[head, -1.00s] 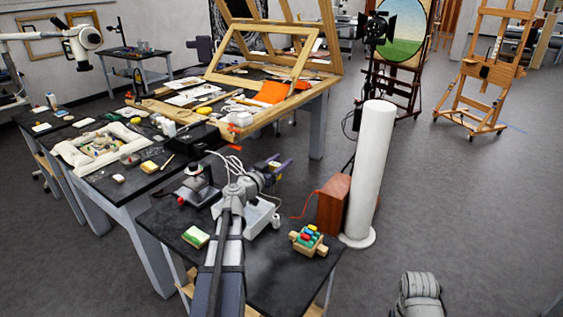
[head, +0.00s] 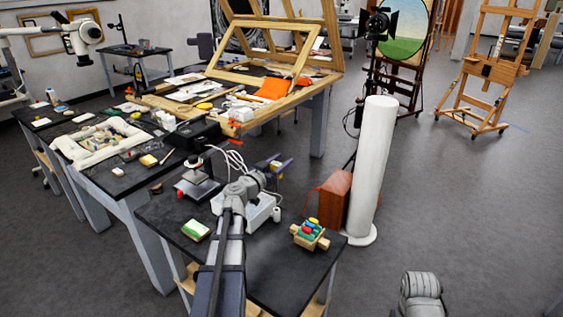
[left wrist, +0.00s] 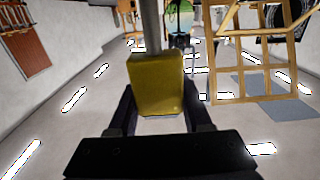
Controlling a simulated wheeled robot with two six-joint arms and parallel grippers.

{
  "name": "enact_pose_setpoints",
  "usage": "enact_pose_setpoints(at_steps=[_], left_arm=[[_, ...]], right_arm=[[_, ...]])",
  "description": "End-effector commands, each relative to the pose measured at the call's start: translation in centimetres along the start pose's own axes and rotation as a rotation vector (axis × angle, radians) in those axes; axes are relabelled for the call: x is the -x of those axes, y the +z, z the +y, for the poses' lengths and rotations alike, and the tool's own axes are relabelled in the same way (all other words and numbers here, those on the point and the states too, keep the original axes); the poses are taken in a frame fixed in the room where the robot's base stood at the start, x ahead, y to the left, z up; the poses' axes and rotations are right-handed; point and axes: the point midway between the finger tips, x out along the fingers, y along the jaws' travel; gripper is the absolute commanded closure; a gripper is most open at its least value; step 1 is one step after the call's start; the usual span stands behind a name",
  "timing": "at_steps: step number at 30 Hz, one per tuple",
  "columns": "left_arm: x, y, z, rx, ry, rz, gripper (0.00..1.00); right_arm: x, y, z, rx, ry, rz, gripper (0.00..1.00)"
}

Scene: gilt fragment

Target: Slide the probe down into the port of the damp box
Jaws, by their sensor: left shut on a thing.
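My left gripper (head: 279,167) is above the far side of the small black table. In the left wrist view it is shut on the yellow block-shaped handle of the probe (left wrist: 157,86), with a finger on each side. A grey rod (left wrist: 151,25) runs from the handle away from the wrist. In the head view the probe is too small and covered to make out clearly. A white box (head: 262,212), likely the damp box, stands on the table below the gripper, partly hidden by my left arm. Its port cannot be made out. My right gripper is out of view.
A tall white cylinder (head: 371,170) and a brown box (head: 335,200) stand to the right.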

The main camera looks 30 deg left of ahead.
Motion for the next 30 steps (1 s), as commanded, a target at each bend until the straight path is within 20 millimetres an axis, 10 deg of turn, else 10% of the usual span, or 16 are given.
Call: enact_pose_setpoints(at_steps=[30], left_arm=[[0.0, 2.5, 0.0, 0.000, 0.000, 0.000, 1.00]], right_arm=[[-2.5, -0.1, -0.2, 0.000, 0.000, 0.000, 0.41]])
